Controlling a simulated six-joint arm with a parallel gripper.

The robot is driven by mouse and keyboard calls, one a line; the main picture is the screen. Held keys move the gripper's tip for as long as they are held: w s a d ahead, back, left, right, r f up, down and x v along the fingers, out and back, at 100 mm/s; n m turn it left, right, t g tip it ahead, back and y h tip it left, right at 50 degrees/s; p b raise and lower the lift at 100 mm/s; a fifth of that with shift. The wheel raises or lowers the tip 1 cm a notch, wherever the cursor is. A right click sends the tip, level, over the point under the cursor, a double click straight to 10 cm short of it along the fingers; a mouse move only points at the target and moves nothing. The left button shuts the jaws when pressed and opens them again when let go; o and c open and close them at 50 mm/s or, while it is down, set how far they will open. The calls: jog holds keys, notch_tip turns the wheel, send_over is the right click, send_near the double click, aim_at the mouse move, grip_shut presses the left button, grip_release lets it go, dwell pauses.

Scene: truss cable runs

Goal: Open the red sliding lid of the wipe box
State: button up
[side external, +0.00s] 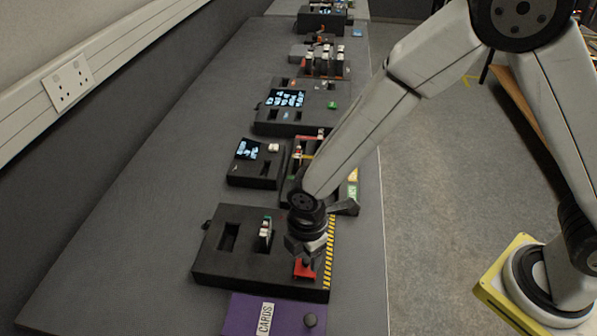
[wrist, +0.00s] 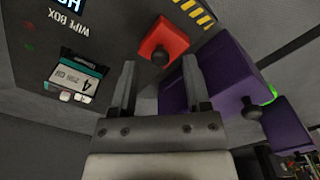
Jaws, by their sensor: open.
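The wipe box (side external: 215,262) is a flat black box with yellow-black striping along its right edge. Its label shows in the wrist view (wrist: 100,50). The red sliding lid (side external: 303,270) sits at the box's near right corner. In the wrist view the red lid (wrist: 165,38) carries a small black knob (wrist: 160,57). My gripper (side external: 306,260) is over the lid, pointing down. In the wrist view my gripper (wrist: 159,64) is open, with one finger to each side of the knob in the picture. I cannot tell whether the fingers touch it. Whatever is under the lid is hidden.
A cartridge (side external: 265,233) stands in the wipe box, left of my gripper; it also shows in the wrist view (wrist: 75,77). A purple CARDS box (side external: 245,317) with a black knob (side external: 310,320) adjoins the near side. Other black boxes (side external: 252,178) stand farther along the bench.

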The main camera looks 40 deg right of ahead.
jog(key=shift+f, duration=0.55)
grip_shut()
dwell(1.2)
